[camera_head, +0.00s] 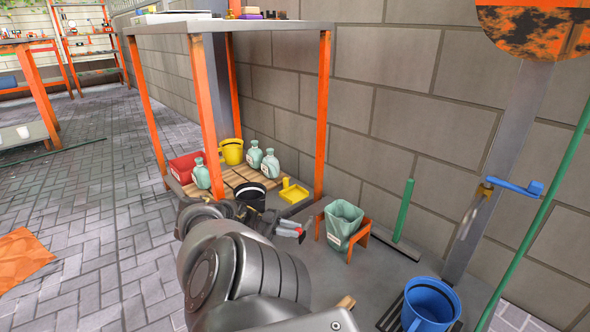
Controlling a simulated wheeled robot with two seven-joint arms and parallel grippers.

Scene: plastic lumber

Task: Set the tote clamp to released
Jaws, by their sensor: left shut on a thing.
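A pale green tote (343,218) with a white label sits upright in a low orange stand (362,234) on the floor. My left gripper (300,232) is just left of the tote and stand, low and pointing right. It is shut on a small red part (302,237), which seems to be the tote clamp's handle. The fingers hide most of this part, and I cannot tell which position the clamp is in. My left arm covers the floor in front. My right gripper is not in view.
A tall orange-legged table (260,27) stands behind, with bottles (270,163), a yellow bucket (232,151) and a red crate (187,166) on its low shelf. A blue bucket (430,304), a green-handled tool (403,210) and a post with a blue lever (515,186) are at right.

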